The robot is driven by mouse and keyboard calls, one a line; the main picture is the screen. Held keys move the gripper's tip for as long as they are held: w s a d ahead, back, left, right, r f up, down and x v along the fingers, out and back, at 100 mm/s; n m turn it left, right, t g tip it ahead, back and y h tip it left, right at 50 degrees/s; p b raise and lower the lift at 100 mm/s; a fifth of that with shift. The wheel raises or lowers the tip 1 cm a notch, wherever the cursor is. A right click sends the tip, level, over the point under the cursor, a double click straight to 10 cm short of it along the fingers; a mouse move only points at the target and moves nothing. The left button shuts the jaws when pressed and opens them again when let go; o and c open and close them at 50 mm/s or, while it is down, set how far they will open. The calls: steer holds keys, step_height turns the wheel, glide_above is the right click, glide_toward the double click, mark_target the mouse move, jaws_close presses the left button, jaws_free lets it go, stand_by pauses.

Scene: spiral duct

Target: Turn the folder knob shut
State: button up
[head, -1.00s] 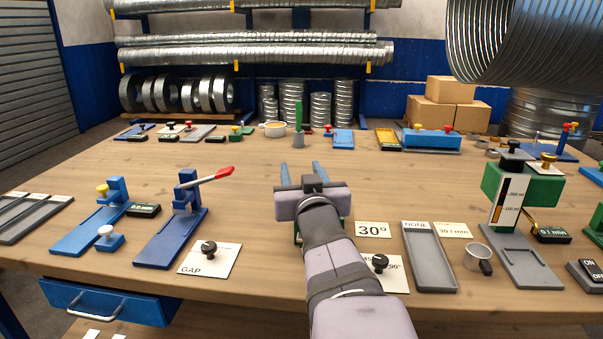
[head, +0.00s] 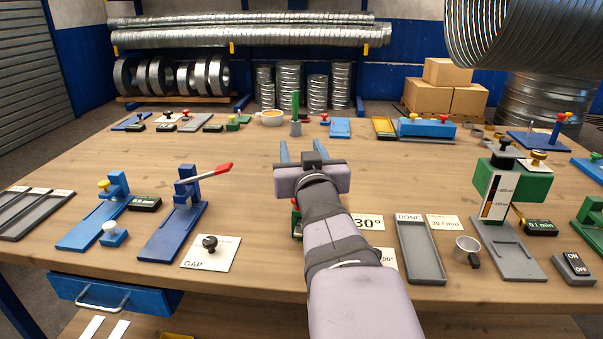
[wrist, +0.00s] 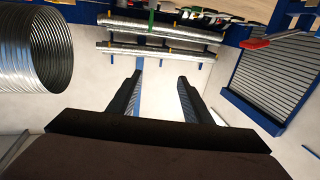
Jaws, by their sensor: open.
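My gripper (head: 300,147) is raised over the middle of the table, its two blue-tipped fingers apart and nothing between them. It also shows open and empty in the wrist view (wrist: 160,72). Just below and left of the wrist, a small red and green piece (head: 295,212) peeks out in the head view. My arm hides most of it, so I cannot tell whether it is the folder or how its knob is turned. My gripper touches nothing.
A black knob on a "GAP" card (head: 210,243) and a blue stand with a red-tipped lever (head: 187,200) are to the left. A grey "DONE" tray (head: 420,250) and a green gauge stand (head: 512,185) are to the right. Bare wood lies beyond my gripper.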

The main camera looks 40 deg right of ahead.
steer(key=w+d+r+m+g+p, duration=0.1)
steer(key=w+d+m+g+p, duration=0.15)
steer(key=d+p, duration=0.75)
steer(key=w+d+r+m+g+p, duration=0.1)
steer(key=d+g+p, duration=0.35)
steer(key=p, duration=0.85)
steer(key=s+d+f+g+y+p, duration=0.1)
steer(key=d+f+g+y+p, duration=0.1)
steer(key=d+f+p, duration=0.35)
steer(key=s+a+n+g+y, duration=0.2)
steer(key=a+n+y, duration=0.3)
steer(key=a+n, duration=0.3)
steer(key=s+a+n+g+y, duration=0.2)
steer(key=a+n+y, duration=0.4)
steer(key=a+n, duration=0.3)
steer(key=n, duration=0.4)
steer(key=shift+a+r+n+b, duration=0.2)
steer(key=shift+r+n+b, duration=0.05)
steer(key=shift+n+b, duration=0.15)
steer(key=shift+f, duration=0.1)
